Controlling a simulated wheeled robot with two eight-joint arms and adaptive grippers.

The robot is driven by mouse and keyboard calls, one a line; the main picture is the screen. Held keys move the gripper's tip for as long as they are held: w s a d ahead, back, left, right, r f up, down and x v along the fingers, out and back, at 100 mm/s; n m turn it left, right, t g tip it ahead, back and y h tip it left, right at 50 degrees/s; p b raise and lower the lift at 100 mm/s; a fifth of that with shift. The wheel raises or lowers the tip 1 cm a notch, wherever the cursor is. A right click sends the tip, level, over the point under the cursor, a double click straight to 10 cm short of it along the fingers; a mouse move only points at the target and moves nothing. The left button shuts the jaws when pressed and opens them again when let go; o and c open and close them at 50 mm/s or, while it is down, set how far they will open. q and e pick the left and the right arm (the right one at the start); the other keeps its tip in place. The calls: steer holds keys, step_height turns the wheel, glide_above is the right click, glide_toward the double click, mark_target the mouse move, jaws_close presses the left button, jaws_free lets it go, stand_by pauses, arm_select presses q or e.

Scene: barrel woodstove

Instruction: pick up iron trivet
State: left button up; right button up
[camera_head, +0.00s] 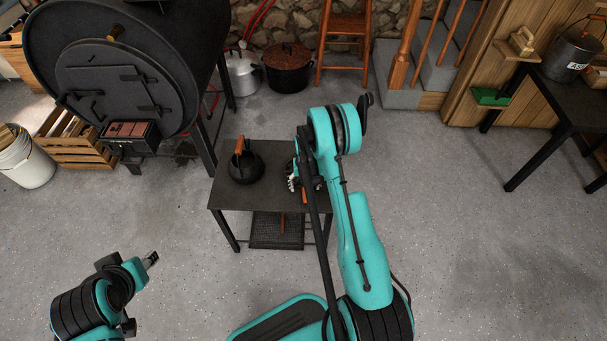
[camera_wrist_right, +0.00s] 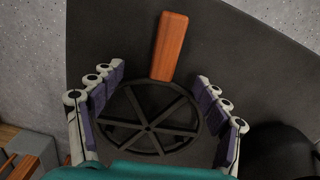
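The iron trivet (camera_wrist_right: 150,128) is a dark round spoked ring lying on the dark tabletop in the right wrist view. An orange-brown wooden handle (camera_wrist_right: 169,47) lies just beyond its rim; I cannot tell whether the two are joined. My right gripper (camera_wrist_right: 157,90) is open, its two fingers on either side of the trivet with nothing held between them. In the head view my right arm hides most of the trivet, and the wooden piece shows beside the gripper (camera_head: 304,192). My left gripper (camera_head: 151,259) is at the lower left, away from the table; its finger opening is unclear.
A black kettle (camera_head: 247,168) with a wooden handle stands on the same small table (camera_head: 235,197), left of my right gripper. The barrel stove (camera_head: 110,60) stands behind at the left. Open floor (camera_head: 470,230) lies to the right.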

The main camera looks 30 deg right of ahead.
jaws_close()
steer(key=shift+r, duration=0.15)
